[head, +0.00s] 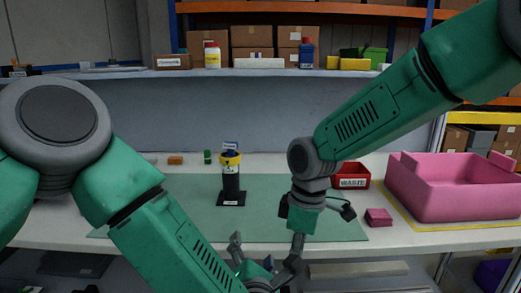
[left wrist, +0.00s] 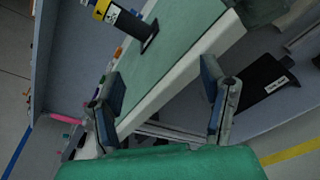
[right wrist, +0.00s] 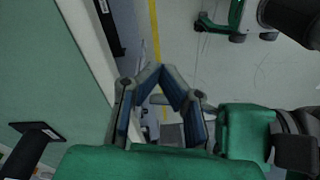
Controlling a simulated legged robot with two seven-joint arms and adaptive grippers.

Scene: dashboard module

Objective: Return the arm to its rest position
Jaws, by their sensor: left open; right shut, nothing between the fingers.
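My left gripper (head: 265,256) is low at the front edge of the table, its fingers spread and empty. In the left wrist view its fingers (left wrist: 160,78) stand well apart. My right gripper (head: 298,245) hangs down over the front of the green mat, close to the left gripper; whether they touch is unclear. In the right wrist view its fingers (right wrist: 160,72) meet at the tips with nothing between them. A black stand (head: 232,185) with a yellow-rimmed top is upright on the mat, apart from both grippers. It also shows in the left wrist view (left wrist: 150,37).
The green mat (head: 185,205) is mostly bare. A red waste bin (head: 352,182), a small pink block (head: 379,217) and a large pink tray (head: 450,205) are at the right. A shelf (head: 260,73) with boxes and bottles runs behind. Small orange and green items lie at the back left.

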